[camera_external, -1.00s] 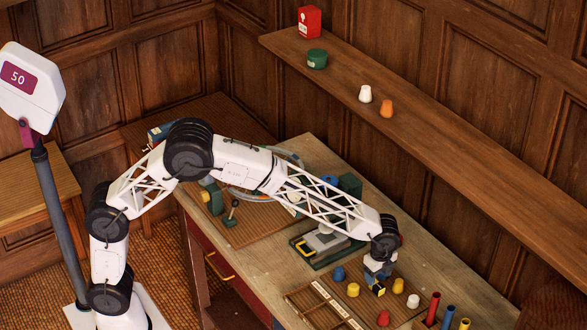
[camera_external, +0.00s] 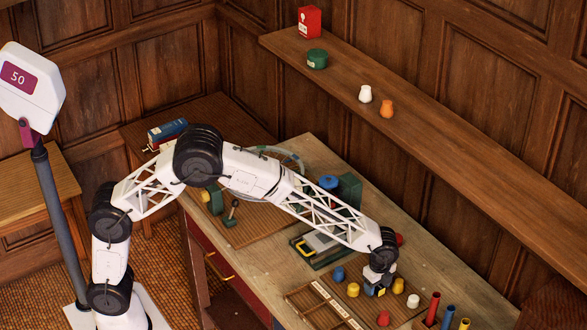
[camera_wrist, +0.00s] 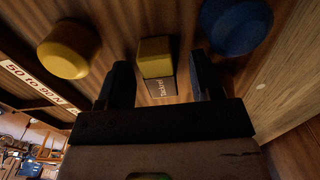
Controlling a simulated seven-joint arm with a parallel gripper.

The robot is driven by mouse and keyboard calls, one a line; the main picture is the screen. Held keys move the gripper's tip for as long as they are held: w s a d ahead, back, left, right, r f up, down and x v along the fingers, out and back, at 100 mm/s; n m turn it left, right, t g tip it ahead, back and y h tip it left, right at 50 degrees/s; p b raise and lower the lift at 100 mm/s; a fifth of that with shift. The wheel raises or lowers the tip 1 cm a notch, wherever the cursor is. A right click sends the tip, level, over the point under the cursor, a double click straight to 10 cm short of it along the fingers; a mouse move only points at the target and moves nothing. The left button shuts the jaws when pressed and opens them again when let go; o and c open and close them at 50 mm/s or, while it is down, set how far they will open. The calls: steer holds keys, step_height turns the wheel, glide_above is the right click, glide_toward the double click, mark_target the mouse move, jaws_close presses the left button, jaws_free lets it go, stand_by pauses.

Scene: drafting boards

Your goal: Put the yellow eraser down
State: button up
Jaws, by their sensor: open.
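The yellow eraser (camera_wrist: 155,56), a block with a pale printed sleeve, is between the two fingers of my gripper (camera_wrist: 161,76) in the wrist view. The fingers are open, with a gap visible on each side of it. In the external view my gripper (camera_external: 375,289) is low over the brown board at the front of the bench, and the eraser (camera_external: 381,292) shows only in part beneath it. Whether the eraser's underside rests on the board is hard to see.
A yellow peg (camera_wrist: 69,49) and a blue peg (camera_wrist: 236,24) stand close on either side in the wrist view. Other pegs stand nearby, including a red one (camera_external: 383,318) and a white one (camera_external: 413,301). Upright tubes (camera_external: 432,308) stand at the right.

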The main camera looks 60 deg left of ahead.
steer(key=shift+c, duration=0.4)
steer(key=c, duration=1)
steer(key=shift+r, duration=0.1)
steer(key=shift+r, duration=0.75)
step_height(320, 180, up, 2)
steer(key=shift+s+a, duration=0.1)
steer(key=shift+s, duration=0.05)
steer(key=s+a, duration=0.2)
steer(key=s, duration=0.2)
steer(key=s+a+r, duration=0.1)
steer(key=s+a, duration=0.2)
steer(key=s, duration=0.2)
steer(key=s+a, duration=0.3)
steer(key=s, duration=0.1)
steer(key=shift+s+r, duration=0.15)
steer(key=shift+s, duration=0.05)
